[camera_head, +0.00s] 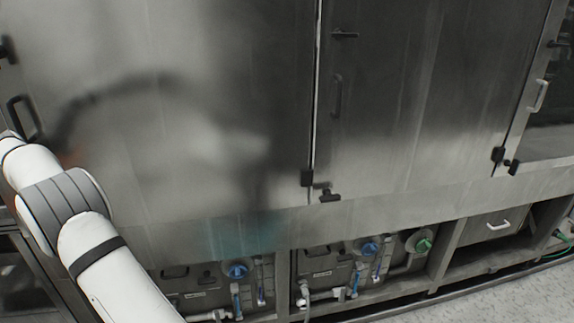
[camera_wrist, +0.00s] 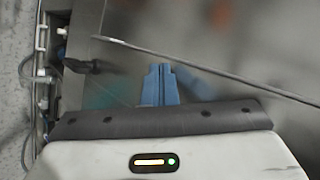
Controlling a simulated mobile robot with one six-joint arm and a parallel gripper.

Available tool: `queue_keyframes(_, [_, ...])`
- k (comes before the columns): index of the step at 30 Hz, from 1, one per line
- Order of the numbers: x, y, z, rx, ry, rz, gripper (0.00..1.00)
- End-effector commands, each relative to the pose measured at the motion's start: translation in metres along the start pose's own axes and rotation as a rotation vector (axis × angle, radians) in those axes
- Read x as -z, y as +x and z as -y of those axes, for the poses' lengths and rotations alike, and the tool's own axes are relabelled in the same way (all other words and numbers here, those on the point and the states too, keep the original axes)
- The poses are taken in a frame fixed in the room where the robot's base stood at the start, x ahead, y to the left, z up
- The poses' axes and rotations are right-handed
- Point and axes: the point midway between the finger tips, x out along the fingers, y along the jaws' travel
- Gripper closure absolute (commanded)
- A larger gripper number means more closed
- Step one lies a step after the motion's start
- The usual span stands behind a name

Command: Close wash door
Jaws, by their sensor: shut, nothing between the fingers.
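A large brushed-steel door (camera_head: 190,120) fills the left and middle of the head view, with a black handle (camera_head: 22,118) at its left side. A seam parts it from another steel door panel on the right. I cannot tell whether the large door is fully shut. My arm is at the lower left and reaches up beside the handle; its end is not visible in the head view. In the wrist view my gripper (camera_wrist: 159,70) has its blue fingers together and empty, facing a shiny steel panel (camera_wrist: 215,85) with a blurred blue reflection. I cannot tell whether they touch it.
A second steel door (camera_head: 400,100) with a dark handle (camera_head: 337,97) stands right of the seam. Below are a ledge, pipes and blue valve knobs (camera_head: 237,270). A black latch (camera_wrist: 90,66) and a thin metal edge (camera_wrist: 215,70) cross near the fingers in the wrist view.

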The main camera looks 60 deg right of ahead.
Motion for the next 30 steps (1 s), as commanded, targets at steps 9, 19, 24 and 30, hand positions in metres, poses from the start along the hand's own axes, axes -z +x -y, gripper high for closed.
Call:
queue_keyframes(9, [-0.032,-0.047,-0.015,-0.01,-0.001,0.003,1.0])
queue_keyframes(19, [-0.053,-0.099,-0.013,-0.017,-0.002,0.002,1.0])
queue_keyframes(24, [-0.053,-0.113,-0.017,-0.029,-0.038,0.003,1.0])
queue_keyframes(30, [-0.033,-0.161,-0.064,-0.118,-0.329,0.034,1.0])
